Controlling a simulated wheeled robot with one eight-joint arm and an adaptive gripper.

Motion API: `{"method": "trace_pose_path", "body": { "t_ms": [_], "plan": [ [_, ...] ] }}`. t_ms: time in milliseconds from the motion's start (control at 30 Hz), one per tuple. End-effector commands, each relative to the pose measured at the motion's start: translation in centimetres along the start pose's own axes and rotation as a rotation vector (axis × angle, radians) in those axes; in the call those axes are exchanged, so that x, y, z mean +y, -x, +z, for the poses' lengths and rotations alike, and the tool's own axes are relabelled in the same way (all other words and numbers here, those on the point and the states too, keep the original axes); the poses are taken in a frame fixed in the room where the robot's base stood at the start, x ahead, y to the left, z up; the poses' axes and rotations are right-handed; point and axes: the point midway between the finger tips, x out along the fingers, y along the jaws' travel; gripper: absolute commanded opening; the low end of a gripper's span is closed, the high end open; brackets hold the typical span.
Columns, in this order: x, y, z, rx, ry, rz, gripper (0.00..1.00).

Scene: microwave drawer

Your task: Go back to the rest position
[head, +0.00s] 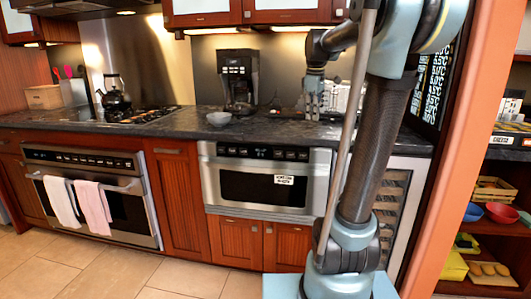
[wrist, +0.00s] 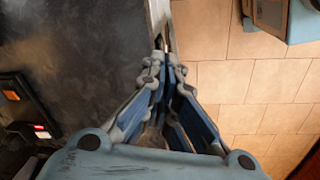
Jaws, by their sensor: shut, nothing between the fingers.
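My gripper (head: 312,104) hangs fingers down by the front part of the dark counter (head: 180,124), to the right of the coffee maker. In the wrist view my gripper (wrist: 165,55) is shut with nothing between its fingers. Its tips point at the counter's front edge, with the dark countertop (wrist: 90,50) on the left and the tiled floor (wrist: 250,80) on the right. The microwave drawer (head: 265,182) sits under the counter, and its front looks closed. My arm hides part of the area to the right of it.
A coffee maker (head: 238,78) and a small grey bowl (head: 219,118) stand on the counter. A kettle (head: 116,94) is on the stove at the left. An oven (head: 100,193) with two towels is below. An orange wall edge (head: 462,150) stands close on the right. The floor in front is clear.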

Motion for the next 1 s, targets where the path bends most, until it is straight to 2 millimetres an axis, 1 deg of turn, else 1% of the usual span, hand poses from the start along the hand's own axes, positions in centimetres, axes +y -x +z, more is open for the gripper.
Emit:
{"method": "trace_pose_path", "body": {
  "t_ms": [33,267,467,667,800,900,1000],
  "plan": [
    [-1.6,-0.6,1.0,0.002,-0.041,0.002,0.0],
    [-7.8,-3.8,5.0,0.012,-0.256,0.009,0.0],
    [-13.3,-7.5,8.3,0.022,-0.442,0.013,0.0],
    [-18.5,-11.8,11.5,0.033,-0.628,0.016,0.0],
    [-22.0,-15.2,13.6,0.041,-0.758,0.017,0.0],
    [-24.3,-17.7,14.9,0.047,-0.846,0.017,0.0],
    [-26.2,-19.9,16.0,0.051,-0.92,0.016,0.0]
  ]
}}
